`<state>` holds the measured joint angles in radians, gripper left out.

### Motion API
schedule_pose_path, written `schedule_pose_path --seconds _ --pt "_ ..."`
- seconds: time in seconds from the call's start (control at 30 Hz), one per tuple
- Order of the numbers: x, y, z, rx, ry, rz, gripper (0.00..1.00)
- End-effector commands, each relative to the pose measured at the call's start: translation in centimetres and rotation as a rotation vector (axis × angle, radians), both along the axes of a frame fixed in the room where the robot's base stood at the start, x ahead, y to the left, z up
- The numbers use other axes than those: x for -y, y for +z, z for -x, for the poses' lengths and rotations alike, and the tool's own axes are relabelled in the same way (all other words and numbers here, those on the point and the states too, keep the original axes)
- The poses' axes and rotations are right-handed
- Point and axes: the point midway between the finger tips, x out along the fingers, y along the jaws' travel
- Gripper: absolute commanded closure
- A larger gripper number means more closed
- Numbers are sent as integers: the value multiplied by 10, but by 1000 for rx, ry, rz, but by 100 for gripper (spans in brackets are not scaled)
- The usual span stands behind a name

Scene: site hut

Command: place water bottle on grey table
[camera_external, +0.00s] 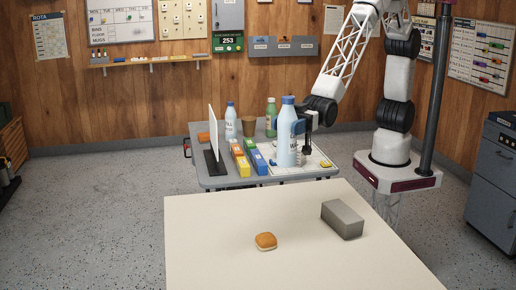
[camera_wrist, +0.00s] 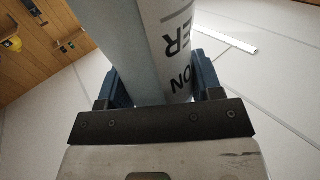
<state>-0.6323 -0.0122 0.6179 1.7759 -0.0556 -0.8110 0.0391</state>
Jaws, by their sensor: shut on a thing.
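The water bottle (camera_external: 287,140) is pale blue with a blue cap and stands upright in my gripper (camera_external: 306,122). My gripper is shut on it, with the dark fingers at its side. In the wrist view the bottle (camera_wrist: 135,45) fills the space between the two blue fingers of my gripper (camera_wrist: 162,88); dark letters show on its label. The grey table (camera_external: 213,180) is behind the cream table. The bottle's base shows against the grey table's top near its front edge; I cannot tell whether it touches.
On the grey table are a white-blue bottle (camera_external: 231,122), a green bottle (camera_external: 271,116), a brown cup (camera_external: 249,127), yellow and blue boxes (camera_external: 257,158) and an upright white panel (camera_external: 213,135). The cream table (camera_external: 205,235) holds a bun (camera_external: 265,241) and a grey block (camera_external: 342,219).

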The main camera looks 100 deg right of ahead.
Motion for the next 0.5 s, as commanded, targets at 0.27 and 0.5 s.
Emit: schedule_pose_path --seconds 0.27,0.5 --pt "51 7 -51 2 -28 0 79" --pt "98 13 -90 3 -47 -1 79"
